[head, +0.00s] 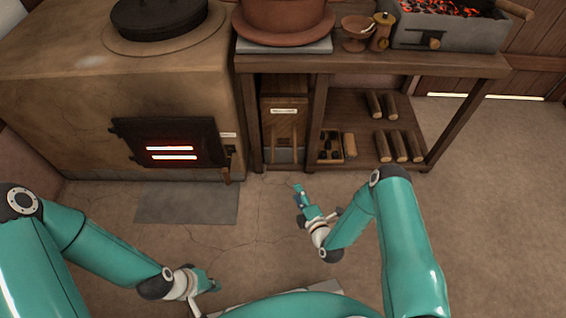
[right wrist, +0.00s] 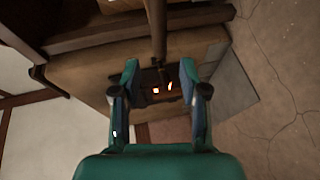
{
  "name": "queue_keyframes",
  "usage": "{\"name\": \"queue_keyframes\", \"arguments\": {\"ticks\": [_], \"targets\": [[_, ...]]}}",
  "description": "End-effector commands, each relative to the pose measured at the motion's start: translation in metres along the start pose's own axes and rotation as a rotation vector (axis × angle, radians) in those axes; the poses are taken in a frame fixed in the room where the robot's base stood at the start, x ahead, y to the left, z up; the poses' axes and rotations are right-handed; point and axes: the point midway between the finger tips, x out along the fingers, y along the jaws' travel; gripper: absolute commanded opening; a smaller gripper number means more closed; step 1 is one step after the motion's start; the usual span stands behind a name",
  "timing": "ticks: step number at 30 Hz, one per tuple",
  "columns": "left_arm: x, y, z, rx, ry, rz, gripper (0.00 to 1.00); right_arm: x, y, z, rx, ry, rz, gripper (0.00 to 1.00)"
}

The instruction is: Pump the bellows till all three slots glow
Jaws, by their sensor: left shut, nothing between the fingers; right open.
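The clay stove (head: 60,80) stands at left with a dark fire door (head: 200,133). Two slots (head: 170,148) in the door glow bright; I cannot make out a third lit one. In the right wrist view the glowing slots (right wrist: 156,90) show beyond the fingers. A wooden handle (head: 227,174) hangs at the door's right. No bellows can be told for sure; an upright wooden box (head: 284,110) with a label stands under the bench. My right gripper (head: 299,194) is open and empty, right of the door. My left gripper (head: 212,286) is shut and empty, low near my base.
The wooden bench (head: 375,65) carries a large clay pot (head: 286,18) and a grey brazier of embers (head: 447,33). Its low shelf holds several short logs (head: 385,147) and a partitioned tray (head: 330,146). A grey plate (head: 187,203) lies before the stove. The floor at right is clear.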

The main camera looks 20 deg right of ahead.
Motion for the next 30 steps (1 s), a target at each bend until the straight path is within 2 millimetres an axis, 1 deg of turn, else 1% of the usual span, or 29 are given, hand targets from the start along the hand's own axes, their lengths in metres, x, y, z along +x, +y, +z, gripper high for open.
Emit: {"name": "queue_keyframes", "arguments": {"ticks": [5,15,21,25,30], "targets": [[0.010,-0.004,0.000,0.000,0.000,0.000,0.00,0.027,-0.001,0.000,-0.003,0.000,0.006,0.44],[0.034,-0.012,0.000,0.000,0.000,0.000,0.00,0.101,-0.002,0.000,-0.001,0.000,0.007,0.44],[0.046,-0.017,0.000,0.000,0.000,0.000,0.00,0.137,-0.002,0.001,0.001,-0.002,0.005,0.44],[0.051,-0.018,0.000,0.000,0.000,0.000,0.00,0.151,-0.001,0.001,0.001,-0.002,0.004,0.44],[0.053,-0.019,0.000,0.000,0.000,0.000,0.00,0.159,0.000,0.002,0.003,-0.004,0.002,0.44]]}}
